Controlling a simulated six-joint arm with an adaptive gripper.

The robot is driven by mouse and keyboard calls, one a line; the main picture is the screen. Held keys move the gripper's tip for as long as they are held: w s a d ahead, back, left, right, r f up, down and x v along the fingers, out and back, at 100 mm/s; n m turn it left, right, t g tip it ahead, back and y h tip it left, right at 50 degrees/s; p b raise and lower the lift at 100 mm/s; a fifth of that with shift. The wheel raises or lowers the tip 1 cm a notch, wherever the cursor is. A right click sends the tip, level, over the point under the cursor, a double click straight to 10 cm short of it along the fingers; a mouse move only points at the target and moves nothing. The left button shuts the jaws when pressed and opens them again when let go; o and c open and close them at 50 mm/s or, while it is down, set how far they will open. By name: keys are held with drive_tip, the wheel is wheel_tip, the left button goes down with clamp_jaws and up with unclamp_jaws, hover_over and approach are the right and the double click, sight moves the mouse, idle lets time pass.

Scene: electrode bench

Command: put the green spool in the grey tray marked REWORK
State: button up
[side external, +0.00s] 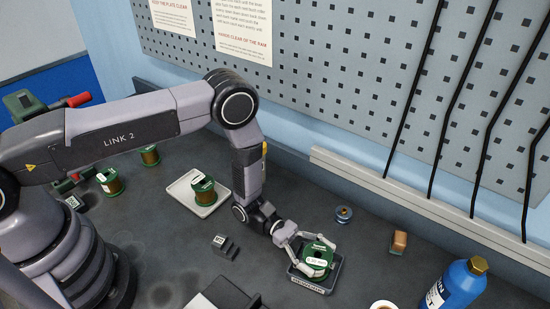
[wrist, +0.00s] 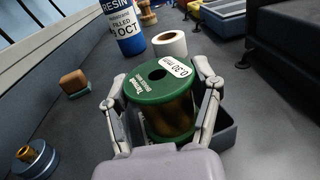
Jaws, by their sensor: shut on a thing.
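A green spool (side external: 317,256) wound with brown wire stands in my gripper, in the lower right of the side view. My gripper (side external: 305,254) is shut on it, with one finger on each side. In the wrist view the spool (wrist: 162,100) is upright between the fingers (wrist: 160,108), its white label facing up. The grey tray (side external: 318,287) is directly under the spool, with a label on its front edge too small to read surely. Its rim shows in the wrist view (wrist: 226,140). I cannot tell whether the spool touches the tray floor.
A second green spool (side external: 203,190) stands on a white tray (side external: 182,196). Other green spools (side external: 110,181) are at the left. A blue bottle (side external: 455,287), a white roll (wrist: 169,44), a brown block (side external: 399,241) and a small blue spool (side external: 343,214) are near the grey tray.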

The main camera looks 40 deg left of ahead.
drive_tip(key=o, duration=1.2)
drive_tip(key=shift+f, duration=0.1)
